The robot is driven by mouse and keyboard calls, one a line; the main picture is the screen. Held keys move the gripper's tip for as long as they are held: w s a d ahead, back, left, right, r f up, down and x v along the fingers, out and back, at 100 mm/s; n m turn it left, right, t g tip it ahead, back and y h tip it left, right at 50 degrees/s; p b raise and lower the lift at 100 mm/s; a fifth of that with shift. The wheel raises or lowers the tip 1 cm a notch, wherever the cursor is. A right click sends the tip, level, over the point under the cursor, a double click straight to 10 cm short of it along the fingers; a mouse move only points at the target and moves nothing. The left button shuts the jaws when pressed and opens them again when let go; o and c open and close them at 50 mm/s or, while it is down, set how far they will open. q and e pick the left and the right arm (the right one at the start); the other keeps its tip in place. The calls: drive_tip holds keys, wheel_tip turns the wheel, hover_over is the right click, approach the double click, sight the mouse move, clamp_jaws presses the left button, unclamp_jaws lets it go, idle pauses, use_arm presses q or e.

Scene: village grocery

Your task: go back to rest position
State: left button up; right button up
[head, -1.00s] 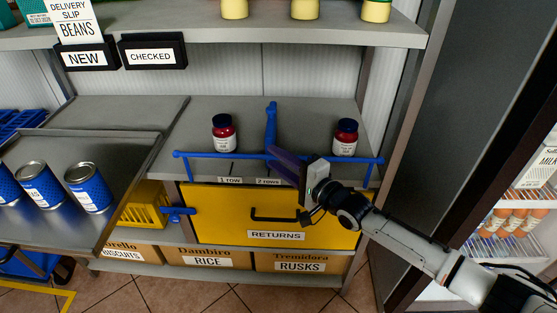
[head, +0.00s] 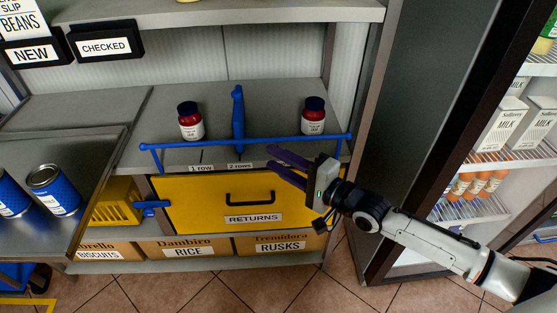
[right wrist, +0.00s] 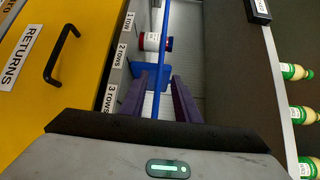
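My right gripper (head: 270,158) is open and empty, its two purple fingers apart in front of the blue rail of the shelf. In the right wrist view the fingers (right wrist: 160,82) stand apart with only the blue divider and rail behind them. The right arm reaches in from the lower right. Two dark red jars with white labels stand upright on the shelf behind the rail, one left of the blue divider (head: 190,121) and one right of it (head: 313,116). The left gripper is not in view.
The yellow RETURNS drawer (head: 185,206) is below the shelf, close to my right gripper. A grey tray (head: 80,150) with blue cans (head: 53,190) is at the left. A dark-framed fridge with milk cartons (head: 503,122) stands at the right. Open tiled floor (head: 250,290) is in front.

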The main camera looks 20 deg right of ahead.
drive_tip(key=s+a+f+n+g+h, duration=0.1)
drive_tip(key=s+a+f+n, duration=0.15)
drive_tip(key=s+f, duration=0.3)
drive_tip(key=s+a+f+n+g+h, duration=0.1)
drive_tip(key=s+a+f+n, duration=0.1)
drive_tip(key=s+f+n, duration=0.3)
drive_tip(key=s+d+f+n+g+h, duration=0.2)
drive_tip(key=s+f+n, duration=0.1)
drive_tip(key=s+f, duration=0.3)
drive_tip(key=s+d+f+n+g+h, duration=0.2)
drive_tip(key=s+f, duration=0.5)
drive_tip(key=s, duration=0.4)
drive_tip(key=shift+s+d+n+h, duration=0.2)
drive_tip(key=shift+d+n+h, duration=0.15)
drive_tip(key=shift+n, duration=0.5)
